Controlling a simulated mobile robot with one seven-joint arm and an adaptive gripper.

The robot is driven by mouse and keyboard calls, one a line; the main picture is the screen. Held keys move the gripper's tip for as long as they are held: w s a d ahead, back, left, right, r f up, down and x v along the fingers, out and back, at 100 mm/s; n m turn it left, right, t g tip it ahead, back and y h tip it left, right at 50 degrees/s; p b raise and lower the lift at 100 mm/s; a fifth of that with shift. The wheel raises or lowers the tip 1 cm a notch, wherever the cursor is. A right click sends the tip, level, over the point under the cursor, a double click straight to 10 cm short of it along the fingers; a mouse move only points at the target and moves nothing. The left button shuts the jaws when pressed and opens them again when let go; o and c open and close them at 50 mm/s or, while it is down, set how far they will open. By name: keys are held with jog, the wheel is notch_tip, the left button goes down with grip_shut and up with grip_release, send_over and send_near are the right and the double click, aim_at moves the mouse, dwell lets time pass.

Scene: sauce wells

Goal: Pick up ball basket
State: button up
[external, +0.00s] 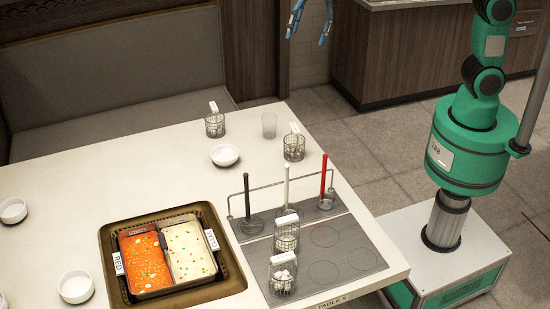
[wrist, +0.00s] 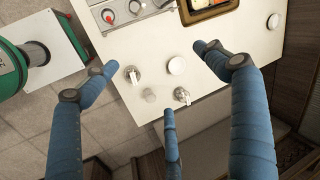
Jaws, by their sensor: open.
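Several wire baskets with white tags stand on the table. The front basket (external: 282,281) and the basket behind it (external: 286,240) stand on the grey plate; white balls show in the front one. Another basket (external: 294,150) stands by the table's right edge, with pale contents, and it shows in the wrist view (wrist: 133,74). A far basket (external: 215,127) also shows in the wrist view (wrist: 183,96). I cannot tell which is the ball basket. My gripper (external: 311,22), with blue fingers, is open and empty, high beyond the table's far edge. In the wrist view its fingers (wrist: 160,75) spread wide above the baskets.
A clear cup (external: 269,125) and a white bowl (external: 225,155) stand near the baskets. A rack with three ladles, one red (external: 324,175), rises from the plate. A tray of red and white sauces (external: 108,245) sits left. The table's left middle is mostly clear.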

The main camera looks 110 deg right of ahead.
jog(key=w+d+f+m, duration=0.5)
jog(key=w+d+f, duration=0.2)
jog(key=w+d, duration=0.4)
jog(key=m+y, duration=0.2)
jog(key=m, duration=0.9)
send_near(216, 107)
notch_tip(216, 107, down, 2)
jog(key=d, duration=0.2)
jog(key=shift+s+a+f, duration=0.1)
jog(key=shift+f, duration=0.15)
jog(key=shift+b+x, duration=0.65)
jog(key=shift+x, duration=3.65)
